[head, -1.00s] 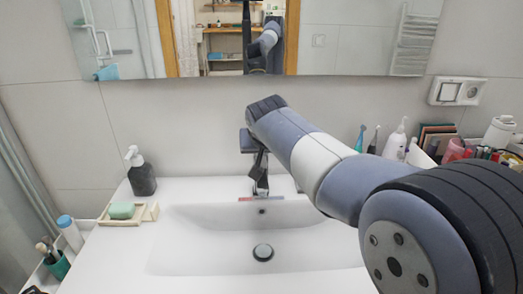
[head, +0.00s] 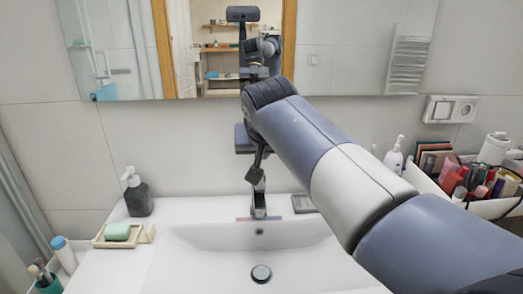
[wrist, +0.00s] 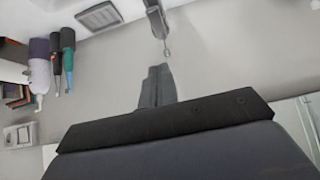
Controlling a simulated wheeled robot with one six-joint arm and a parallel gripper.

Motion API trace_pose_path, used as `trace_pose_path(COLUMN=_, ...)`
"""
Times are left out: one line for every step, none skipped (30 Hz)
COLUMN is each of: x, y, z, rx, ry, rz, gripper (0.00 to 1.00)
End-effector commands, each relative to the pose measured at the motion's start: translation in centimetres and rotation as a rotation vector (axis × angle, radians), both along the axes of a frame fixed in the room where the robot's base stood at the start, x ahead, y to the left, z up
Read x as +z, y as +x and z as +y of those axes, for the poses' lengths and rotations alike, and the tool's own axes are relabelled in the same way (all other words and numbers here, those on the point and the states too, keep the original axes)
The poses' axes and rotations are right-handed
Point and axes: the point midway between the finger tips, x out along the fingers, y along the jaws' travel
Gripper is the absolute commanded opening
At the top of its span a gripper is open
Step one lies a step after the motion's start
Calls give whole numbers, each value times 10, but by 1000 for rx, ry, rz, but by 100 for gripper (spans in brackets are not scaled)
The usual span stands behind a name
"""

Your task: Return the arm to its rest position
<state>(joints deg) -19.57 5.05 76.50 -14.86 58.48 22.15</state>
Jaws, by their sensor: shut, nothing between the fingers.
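My arm reaches from the lower right of the head view to above the back of the sink. My gripper (head: 255,174) hangs at its far end, just in front of or over the grey faucet (head: 259,205); the exact gap cannot be told. In the wrist view my gripper (wrist: 157,72) shows its two grey fingers together, with nothing between them. The faucet (wrist: 156,20) is beyond the fingertips there, seemingly apart from them.
The white sink (head: 200,245) is empty. A dark soap dispenser (head: 138,197) and a dish with green soap (head: 117,232) stand left. A box of cosmetics (head: 490,207) and a white bottle (head: 393,160) are right. The mirror (head: 345,60) hangs behind; a wall socket (head: 450,108) is right.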

Motion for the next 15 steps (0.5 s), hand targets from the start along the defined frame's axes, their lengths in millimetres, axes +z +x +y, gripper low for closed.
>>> trace_pose_path(x=-1, y=1, z=0, rx=0, ry=0, rz=1, gripper=0)
trace_pose_path(x=-2, y=2, z=0, rx=-1, ry=-1, rz=1, gripper=0)
trace_pose_path(x=-4, y=3, z=0, rx=-1, ry=-1, rz=2, gripper=0)
trace_pose_path(x=-6, y=5, z=0, rx=-1, ry=-1, rz=2, gripper=0)
trace_pose_path(x=-9, y=7, z=0, rx=-1, ry=-1, rz=2, gripper=0)
trace_pose_path(x=-13, y=10, z=0, rx=-1, ry=-1, rz=3, gripper=0)
trace_pose_path(x=-17, y=13, z=0, rx=-1, ry=-1, rz=4, gripper=0)
trace_pose_path(x=-21, y=16, z=0, rx=-1, ry=-1, rz=4, gripper=0)
trace_pose_path(x=-26, y=21, z=0, rx=-1, ry=-2, rz=5, gripper=0)
trace_pose_path(x=-30, y=25, z=0, rx=-1, ry=-2, rz=4, gripper=0)
trace_pose_path(x=-36, y=29, z=0, rx=-1, ry=-2, rz=5, gripper=0)
trace_pose_path(x=-42, y=34, z=0, rx=-1, ry=-2, rz=5, gripper=0)
trace_pose_path(x=-46, y=38, z=0, rx=-2, ry=-2, rz=6, gripper=0)
trace_pose_path(x=-51, y=42, z=0, rx=-1, ry=-2, rz=5, gripper=0)
trace_pose_path(x=-57, y=47, z=0, rx=-1, ry=-2, rz=5, gripper=0)
